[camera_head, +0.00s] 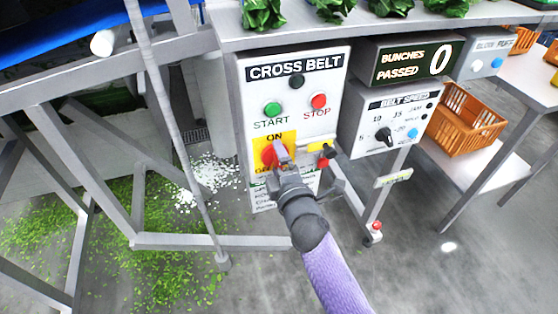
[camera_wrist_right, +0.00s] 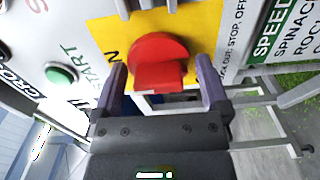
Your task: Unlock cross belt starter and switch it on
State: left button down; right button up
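The CROSS BELT starter box (camera_head: 245,90) is white, with a green START button (camera_head: 272,109), a red STOP button (camera_head: 319,101) and a dark round lamp or button above them. Below is a red rotary switch (camera_head: 268,154) on a yellow plate; it shows large in the right wrist view (camera_wrist_right: 160,55). My right gripper (camera_head: 281,158) is at the switch. Its open fingers (camera_wrist_right: 162,85) stand either side of the red knob; contact is unclear. A yellow piece (camera_head: 316,147) with dark and red parts is at the box's right side; whether it is the lock is unclear. My left gripper is out of view.
A BELT SPEED box (camera_head: 370,143) and a BUNCHES PASSED display (camera_head: 415,62) reading 0 are to the right. An orange crate (camera_head: 462,118) stands on a table behind. Grey frame bars (camera_head: 150,90) are at left, above floor scattered with green scraps.

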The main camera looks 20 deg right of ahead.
jog(key=shift+s, duration=0.1)
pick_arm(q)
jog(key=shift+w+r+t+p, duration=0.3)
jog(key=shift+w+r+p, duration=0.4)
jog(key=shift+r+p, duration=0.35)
pick_arm(e)
jog(key=s, duration=0.9)
jog(key=shift+s+d, duration=0.15)
jog(key=shift+s, duration=0.25)
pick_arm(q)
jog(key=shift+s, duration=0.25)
